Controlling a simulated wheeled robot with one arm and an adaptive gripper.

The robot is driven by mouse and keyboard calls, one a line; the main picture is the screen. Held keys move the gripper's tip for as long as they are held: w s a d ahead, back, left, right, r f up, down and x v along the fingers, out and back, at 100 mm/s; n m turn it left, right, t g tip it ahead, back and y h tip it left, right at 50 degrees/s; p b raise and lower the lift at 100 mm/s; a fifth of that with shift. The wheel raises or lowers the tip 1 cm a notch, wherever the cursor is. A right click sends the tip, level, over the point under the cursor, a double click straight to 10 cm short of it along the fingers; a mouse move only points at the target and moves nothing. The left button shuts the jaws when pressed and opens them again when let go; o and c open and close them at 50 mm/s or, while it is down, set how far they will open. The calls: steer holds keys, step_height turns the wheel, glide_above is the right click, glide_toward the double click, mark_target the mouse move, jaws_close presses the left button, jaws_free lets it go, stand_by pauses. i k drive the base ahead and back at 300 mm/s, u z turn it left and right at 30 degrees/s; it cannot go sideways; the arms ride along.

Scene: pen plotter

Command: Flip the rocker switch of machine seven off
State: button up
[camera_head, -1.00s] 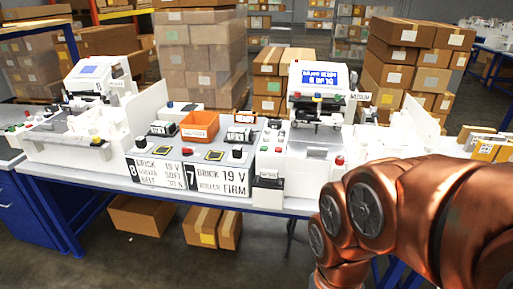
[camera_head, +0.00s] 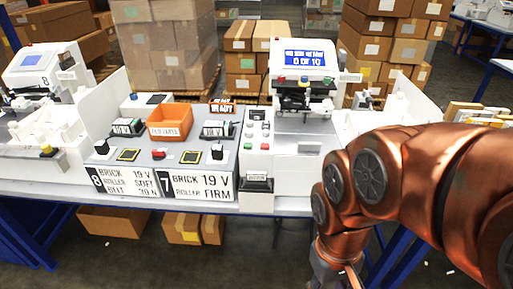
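A placard (camera_head: 202,187) marked 7, reading "BRICK ROLLER 19 V FIRM", stands at the front of the table. To its right is a white machine (camera_head: 299,140) with a lit blue screen (camera_head: 305,58), colored buttons below the screen and a panel of small buttons on its left column. A small dark-labeled box (camera_head: 258,184) sits low on that column. I cannot make out which small part is the rocker switch or its position. My copper arm covers the machine's right front.
A placard marked 8 (camera_head: 126,181) and another white machine (camera_head: 45,105) stand left. An orange bin (camera_head: 169,122) sits between control panels with black knobs. Blue table legs and cardboard boxes (camera_head: 112,220) are below; stacked boxes (camera_head: 395,45) stand behind.

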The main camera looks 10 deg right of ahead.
mark_target(265, 123)
steer(key=u, duration=0.7)
steer(key=i, duration=1)
steer(key=u, duration=0.05)
